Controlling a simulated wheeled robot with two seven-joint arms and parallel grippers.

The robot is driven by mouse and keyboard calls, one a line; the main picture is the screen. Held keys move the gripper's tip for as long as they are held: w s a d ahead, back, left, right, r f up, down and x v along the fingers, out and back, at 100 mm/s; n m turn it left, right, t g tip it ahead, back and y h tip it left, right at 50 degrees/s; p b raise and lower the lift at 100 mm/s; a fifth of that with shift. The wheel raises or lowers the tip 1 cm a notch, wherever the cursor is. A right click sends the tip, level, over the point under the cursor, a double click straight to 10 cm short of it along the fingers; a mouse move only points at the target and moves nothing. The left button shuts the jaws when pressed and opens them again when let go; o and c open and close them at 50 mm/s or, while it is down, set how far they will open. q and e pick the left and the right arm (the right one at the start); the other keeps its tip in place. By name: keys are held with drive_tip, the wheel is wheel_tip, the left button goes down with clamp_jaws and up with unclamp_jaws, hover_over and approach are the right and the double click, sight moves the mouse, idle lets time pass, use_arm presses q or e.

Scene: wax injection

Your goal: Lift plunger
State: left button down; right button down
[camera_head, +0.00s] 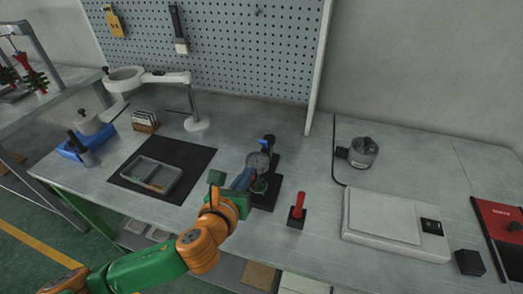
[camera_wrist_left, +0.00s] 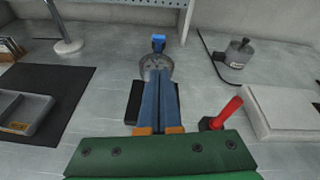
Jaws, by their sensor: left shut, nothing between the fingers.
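A small press-like device (camera_head: 259,162) stands on the table with a black base, a round grey part and a blue knob (camera_head: 267,141) on top. The frames do not show clearly which part is the plunger. In the left wrist view, the grey round part (camera_wrist_left: 146,66) and blue knob (camera_wrist_left: 158,43) are just beyond my fingertips. My left gripper (camera_head: 246,178) is shut and empty, its blue fingers (camera_wrist_left: 158,88) pointing at the device and hiding its lower part. I cannot tell whether they touch it. My right gripper is not in view.
A red handle on a black block (camera_head: 299,200) stands close to the right of the device. A grey tray (camera_head: 137,180) lies on a black mat (camera_head: 190,160) to the left. A metal pot (camera_head: 364,152) and a white scale (camera_head: 378,215) stand to the right.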

sight(263, 144)
use_arm(q)
drive_tip(key=shift+w+a+r+m, duration=0.25)
drive_tip(key=shift+w+r+m, duration=0.1)
drive_tip(key=shift+m, duration=0.65)
drive_tip(key=x, duration=1)
drive_tip(key=shift+d+r+b, duration=0.1)
drive_tip(key=shift+d+b, duration=0.15)
drive_tip(key=shift+b, duration=0.1)
drive_tip(key=shift+r, duration=0.1)
